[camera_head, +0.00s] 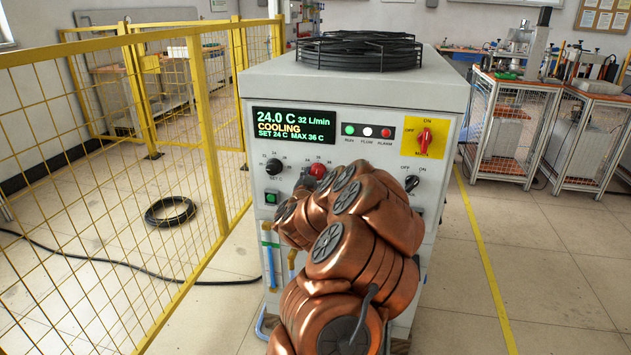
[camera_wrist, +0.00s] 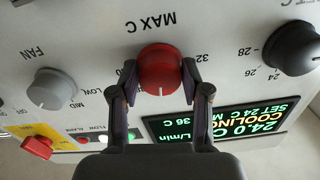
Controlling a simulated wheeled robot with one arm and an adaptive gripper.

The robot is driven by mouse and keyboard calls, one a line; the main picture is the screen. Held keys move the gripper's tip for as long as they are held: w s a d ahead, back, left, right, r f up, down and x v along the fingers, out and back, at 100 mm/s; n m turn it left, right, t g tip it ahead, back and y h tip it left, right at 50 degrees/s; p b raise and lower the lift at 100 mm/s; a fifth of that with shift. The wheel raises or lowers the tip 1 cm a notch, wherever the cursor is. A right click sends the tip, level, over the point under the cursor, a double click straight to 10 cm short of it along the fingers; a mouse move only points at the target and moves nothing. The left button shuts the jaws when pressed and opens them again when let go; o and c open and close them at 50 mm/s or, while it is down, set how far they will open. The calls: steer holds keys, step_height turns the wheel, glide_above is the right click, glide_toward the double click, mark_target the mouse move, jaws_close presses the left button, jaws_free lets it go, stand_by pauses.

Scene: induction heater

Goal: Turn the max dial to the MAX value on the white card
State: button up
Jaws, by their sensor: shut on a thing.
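The red MAX C dial (camera_wrist: 160,68) is on the machine's front panel, and part of it shows in the head view (camera_head: 318,170). My gripper (camera_wrist: 158,76) is shut on this dial, with one finger on each side. In the upside-down wrist view the dial's white mark points down, towards the display. The display (camera_head: 294,125) reads 24.0 C, 32 L/min, COOLING, SET 24 C, MAX 36 C. I cannot make out a white card with a MAX value in either view.
The black SET C dial (camera_head: 273,166) and grey FAN dial (camera_wrist: 52,88) flank the red dial. A red switch on a yellow plate (camera_head: 425,137) and a black OFF/ON knob (camera_head: 411,183) are farther right. A yellow mesh fence (camera_head: 200,110) stands on the left.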

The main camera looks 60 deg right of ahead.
steer(key=shift+m+b, duration=2.95)
steer(key=shift+m, duration=0.45)
steer(key=o, duration=1.1)
steer(key=shift+o, duration=0.2)
steer(key=shift+a, duration=0.15)
steer(key=v, duration=0.7)
